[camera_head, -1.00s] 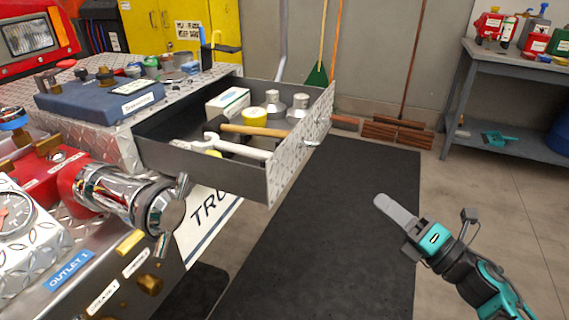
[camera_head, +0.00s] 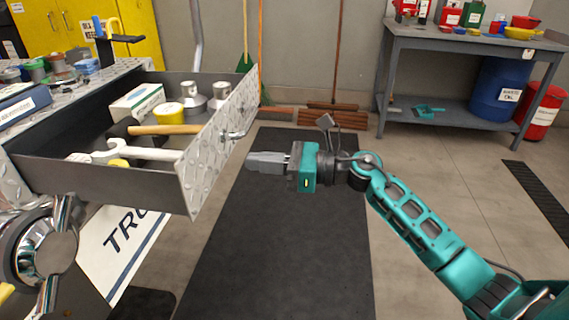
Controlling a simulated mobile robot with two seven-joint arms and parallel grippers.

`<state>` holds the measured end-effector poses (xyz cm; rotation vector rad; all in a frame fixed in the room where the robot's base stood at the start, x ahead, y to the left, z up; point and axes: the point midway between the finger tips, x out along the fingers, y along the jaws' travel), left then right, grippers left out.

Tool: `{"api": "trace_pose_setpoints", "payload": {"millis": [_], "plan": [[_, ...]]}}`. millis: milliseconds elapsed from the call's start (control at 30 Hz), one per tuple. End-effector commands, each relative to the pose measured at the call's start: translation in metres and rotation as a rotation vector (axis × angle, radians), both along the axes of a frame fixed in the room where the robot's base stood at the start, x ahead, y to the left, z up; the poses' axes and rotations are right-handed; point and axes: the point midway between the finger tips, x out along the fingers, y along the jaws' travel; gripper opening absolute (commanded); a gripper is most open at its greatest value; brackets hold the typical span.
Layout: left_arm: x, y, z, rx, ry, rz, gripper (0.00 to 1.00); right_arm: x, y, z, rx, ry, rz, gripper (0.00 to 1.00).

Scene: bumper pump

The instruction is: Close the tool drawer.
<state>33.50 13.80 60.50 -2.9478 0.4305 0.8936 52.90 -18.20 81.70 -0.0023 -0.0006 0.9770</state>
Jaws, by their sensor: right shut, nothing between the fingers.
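The tool drawer (camera_head: 82,179) is pulled out of the truck's diamond-plate body, its open top facing up. Its diamond-plate front (camera_head: 207,160) faces right and carries a metal handle (camera_head: 236,134). Inside lie a hammer with a wooden handle (camera_head: 165,129), a wrench (camera_head: 135,152), a white and green box (camera_head: 137,101), a yellow roll (camera_head: 168,114) and metal cylinders (camera_head: 217,94). My right gripper (camera_head: 250,161) is shut and empty. It points left toward the drawer front, just right of it and a little below the handle, seemingly apart from it. My left gripper is not in view.
A black mat (camera_head: 285,250) covers the floor below. A grey workbench (camera_head: 460,42) with cans and bottles stands at the back right, with a blue barrel (camera_head: 497,85) beneath it. Brooms lean on the back wall. Chrome pump fittings (camera_head: 45,250) are below the drawer at left.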

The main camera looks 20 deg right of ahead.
Motion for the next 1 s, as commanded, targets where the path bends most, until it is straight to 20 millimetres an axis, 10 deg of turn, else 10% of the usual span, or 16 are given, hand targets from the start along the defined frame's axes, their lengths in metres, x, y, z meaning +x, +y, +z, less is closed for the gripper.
{"api": "trace_pose_setpoints", "payload": {"millis": [300, 1000], "plan": [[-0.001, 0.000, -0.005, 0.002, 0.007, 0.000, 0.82, 0.029, 0.043, 0.000, 0.003, 0.001, 0.000, 0.00], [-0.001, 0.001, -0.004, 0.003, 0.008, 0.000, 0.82, 0.036, 0.059, 0.000, 0.002, 0.001, 0.000, 0.00]]}}
